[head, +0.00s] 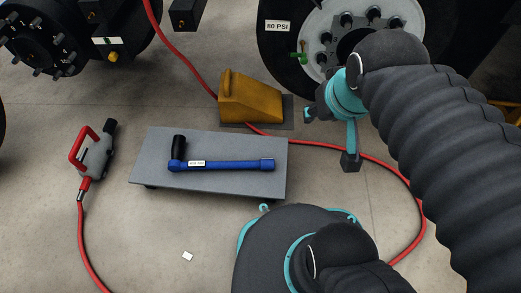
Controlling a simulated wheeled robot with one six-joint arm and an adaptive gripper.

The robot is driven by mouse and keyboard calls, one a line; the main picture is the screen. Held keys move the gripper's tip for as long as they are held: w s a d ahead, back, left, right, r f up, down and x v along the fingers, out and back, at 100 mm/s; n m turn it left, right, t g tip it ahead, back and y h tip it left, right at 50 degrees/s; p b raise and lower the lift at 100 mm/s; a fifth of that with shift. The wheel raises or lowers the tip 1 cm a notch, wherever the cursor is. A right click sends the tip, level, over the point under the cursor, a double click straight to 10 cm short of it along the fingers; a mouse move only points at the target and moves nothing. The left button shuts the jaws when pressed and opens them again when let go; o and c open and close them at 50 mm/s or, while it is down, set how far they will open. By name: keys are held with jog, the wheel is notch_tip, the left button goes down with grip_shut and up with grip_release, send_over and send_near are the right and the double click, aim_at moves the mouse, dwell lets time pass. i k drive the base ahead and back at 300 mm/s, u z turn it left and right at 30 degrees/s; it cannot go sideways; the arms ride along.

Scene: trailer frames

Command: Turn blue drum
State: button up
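I see no blue drum in the head view. The blue thing I can make out is a long wrench-like tool (225,165) with a black upright handle and a small label, lying on a grey low table (150,185). My gripper (329,137) is to the right of the table, in front of the large wheel. Its two dark fingertips are spread apart with nothing visible between them. My dark sleeved arm hides part of the wheel.
A large wheel (283,75) labelled 80 PSI stands at the top, with a yellow chock (250,97) before it. Red hose (402,176) crosses the floor.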

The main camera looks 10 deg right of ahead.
aim_at(266, 164)
jog(key=u, duration=0.85)
jog(key=k, duration=1.45)
jog(key=z, duration=0.95)
jog(key=i, duration=1)
jog(key=z, duration=0.05)
